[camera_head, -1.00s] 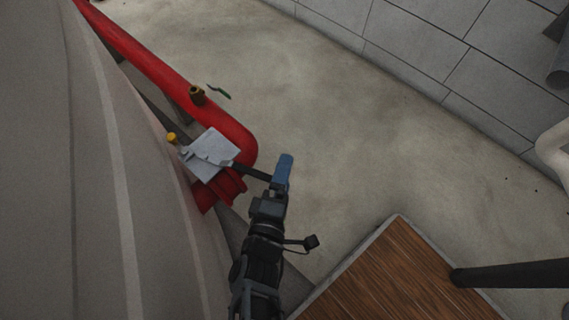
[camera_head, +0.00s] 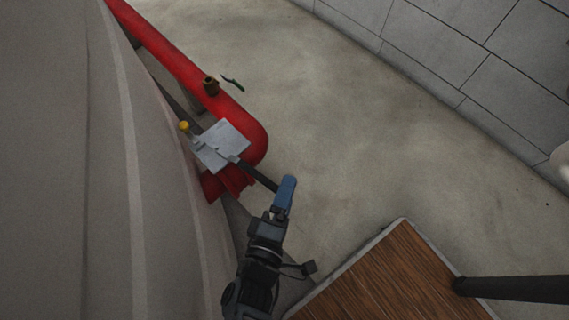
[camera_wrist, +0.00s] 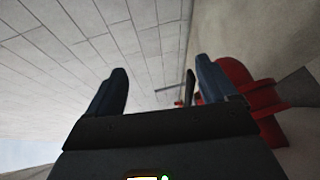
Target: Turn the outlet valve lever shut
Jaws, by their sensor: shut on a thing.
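The outlet valve lever (camera_head: 259,176) is a dark bar in the head view. It runs from a grey plate (camera_head: 232,136) on the red pipe down and right to my gripper (camera_head: 286,193). My gripper's blue finger is at the lever's outer end, and the gripper is shut on the lever. In the wrist view my gripper (camera_wrist: 160,92) shows two blue fingers with a visible gap between them. The dark lever (camera_wrist: 190,86) stands against the inner side of the right finger. The exact contact is hidden.
The red pipe (camera_head: 180,67) bends beside the large grey body (camera_head: 60,160) on the left. A brass fitting (camera_head: 211,86) and a small green handle (camera_head: 233,82) are farther up. A wooden top (camera_head: 400,280) is at the lower right. Bare floor (camera_head: 350,130) lies right of my gripper.

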